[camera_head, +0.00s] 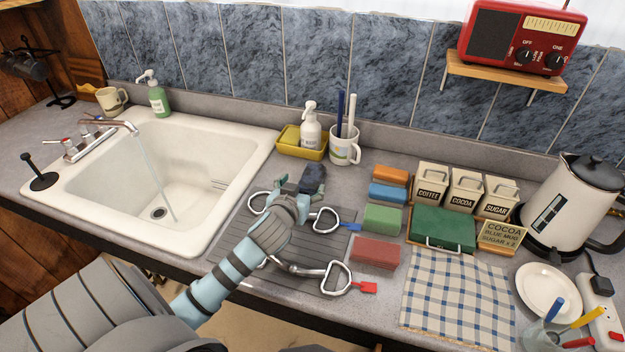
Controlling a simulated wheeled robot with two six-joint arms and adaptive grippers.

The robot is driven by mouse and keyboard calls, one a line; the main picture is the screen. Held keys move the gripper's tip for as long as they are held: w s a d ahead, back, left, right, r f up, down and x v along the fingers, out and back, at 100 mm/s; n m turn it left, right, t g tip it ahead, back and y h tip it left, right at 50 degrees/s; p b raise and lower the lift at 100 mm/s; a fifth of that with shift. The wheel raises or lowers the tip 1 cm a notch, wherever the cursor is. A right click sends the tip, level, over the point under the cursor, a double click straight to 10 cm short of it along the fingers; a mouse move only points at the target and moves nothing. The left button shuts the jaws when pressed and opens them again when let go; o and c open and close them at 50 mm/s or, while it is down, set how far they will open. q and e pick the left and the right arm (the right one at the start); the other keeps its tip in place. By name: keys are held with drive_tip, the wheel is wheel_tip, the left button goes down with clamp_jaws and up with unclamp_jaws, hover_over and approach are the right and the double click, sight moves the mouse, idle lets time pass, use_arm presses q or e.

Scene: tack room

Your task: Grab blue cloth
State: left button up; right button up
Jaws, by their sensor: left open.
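A small folded blue cloth (388,192) lies on the grey counter, between an orange folded block (391,175) and a green one (382,219). A red one (375,252) lies nearer the front. My left gripper (311,182) is open above the back of the dark ribbed mat, to the left of the blue cloth and apart from it. Its dark fingertips point away from me, and I cannot make out anything between them. A blue and white checked cloth (458,292) lies flat at the front right. My right gripper is out of view.
Metal bits with blue and red tags lie on the ribbed mat (232,250) under my left arm. A white mug (345,146) with sticks stands behind. Canisters (464,190), a green box (443,229) and a kettle (567,205) stand right. The sink (165,180) is left, its tap running.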

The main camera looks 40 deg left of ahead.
sight(310, 181)
use_arm(q)
drive_tip(key=x, duration=0.4)
drive_tip(key=f+x, duration=0.1)
drive_tip(key=x, duration=0.1)
drive_tip(key=shift+w+d+f+b, duration=0.15)
drive_tip(key=shift+b, duration=0.15)
drive_tip(key=shift+c, duration=0.5)
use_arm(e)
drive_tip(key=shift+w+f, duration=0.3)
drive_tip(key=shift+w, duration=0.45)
use_arm(q)
drive_tip(key=c, duration=1.3)
drive_tip(key=shift+o, duration=0.2)
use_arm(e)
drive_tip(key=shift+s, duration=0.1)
use_arm(q)
drive_tip(key=shift+r, duration=0.25)
